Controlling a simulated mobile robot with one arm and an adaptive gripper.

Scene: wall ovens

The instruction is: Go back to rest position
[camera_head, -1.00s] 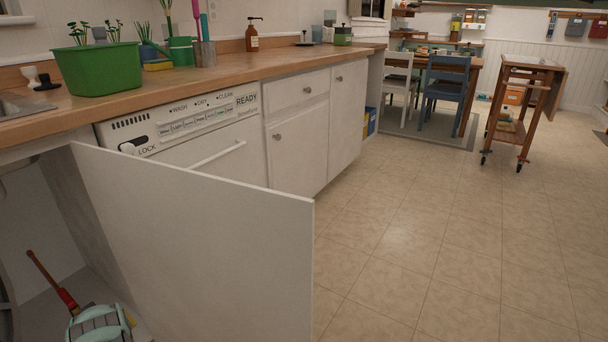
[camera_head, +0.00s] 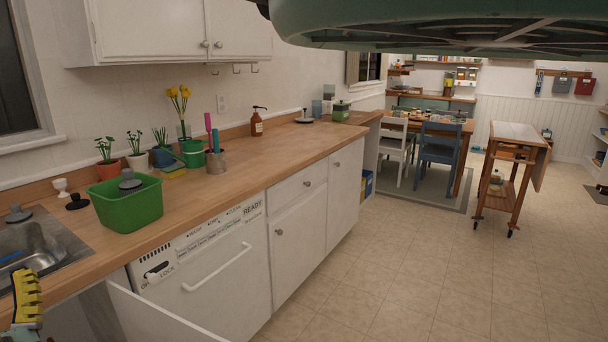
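A yellow part with black ridges (camera_head: 26,298) shows at the lower left edge in the head view, in front of the sink counter. It looks like part of my gripper. Only this piece is in frame, so I cannot tell whether it is open or shut, or whether it holds anything. A large teal part, which seems to be mine, crosses the top right of the view.
The wooden counter (camera_head: 292,153) holds a green tub (camera_head: 128,206), potted plants and a soap bottle (camera_head: 257,122). An open white cabinet door (camera_head: 150,322) juts out at the lower left. A wooden cart (camera_head: 508,175) stands right. The tiled floor (camera_head: 420,270) between is clear.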

